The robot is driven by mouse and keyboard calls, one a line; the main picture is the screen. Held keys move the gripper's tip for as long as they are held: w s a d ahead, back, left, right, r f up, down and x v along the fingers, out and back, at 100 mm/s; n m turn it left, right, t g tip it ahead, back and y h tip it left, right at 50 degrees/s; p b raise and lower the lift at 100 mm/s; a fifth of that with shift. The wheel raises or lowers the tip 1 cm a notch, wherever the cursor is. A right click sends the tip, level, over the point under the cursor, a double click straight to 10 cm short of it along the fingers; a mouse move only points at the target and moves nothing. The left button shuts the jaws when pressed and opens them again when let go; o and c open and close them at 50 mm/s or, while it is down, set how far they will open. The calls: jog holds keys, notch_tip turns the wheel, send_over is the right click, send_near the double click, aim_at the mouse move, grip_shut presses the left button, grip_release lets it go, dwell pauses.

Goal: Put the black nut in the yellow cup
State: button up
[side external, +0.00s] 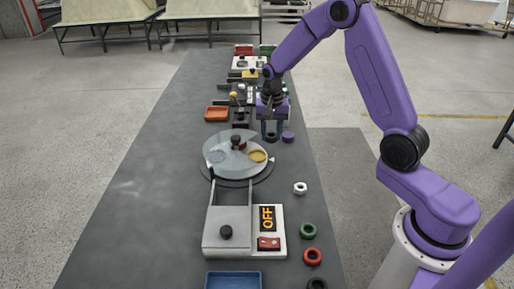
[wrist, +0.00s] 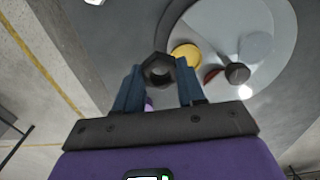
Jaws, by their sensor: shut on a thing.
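My gripper (side external: 271,131) is shut on the black nut (wrist: 157,70), which sits between the two blue fingertips in the wrist view. In the side view the gripper hangs over the table, just behind the round turntable (side external: 209,174), with the nut low between its fingers. The yellow cup (side external: 257,156) shows as a yellow round at the right of the turntable, beside the grey cover. It also shows in the wrist view (wrist: 184,52), a little beyond and right of the nut and partly hidden by the cover's edge.
A purple nut (side external: 288,137) lies right of the gripper. A switch box (side external: 269,243) reading OFF stands in front. A dark knob (wrist: 237,73) rises from the turntable cover.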

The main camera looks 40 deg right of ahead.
send_over(257, 158)
notch_tip(257, 158, down, 6)
jog(key=shift+s+d+f, duration=0.1)
jog(key=shift+f, duration=0.05)
jog(key=shift+w+f, duration=0.2)
jog(key=shift+f, duration=1.6)
jog(key=shift+f, duration=0.6)
jog(key=o, duration=1.1)
notch_tip(257, 158, up, 13)
jog(key=shift+r, duration=0.2)
jog(key=s+a+r+n, duration=0.4)
jog(key=s+a+n, duration=0.25)
jog(key=s, duration=0.25)
jog(key=s+a+r+n, duration=0.45)
jog(key=s+a, duration=0.35)
jog(key=s, duration=0.2)
jog(key=s+d+n, duration=0.3)
jog(key=s+n, duration=0.7)
jog(key=s, duration=1.2)
jog(key=shift+f+n, duration=0.15)
jog(key=shift+n, duration=0.15)
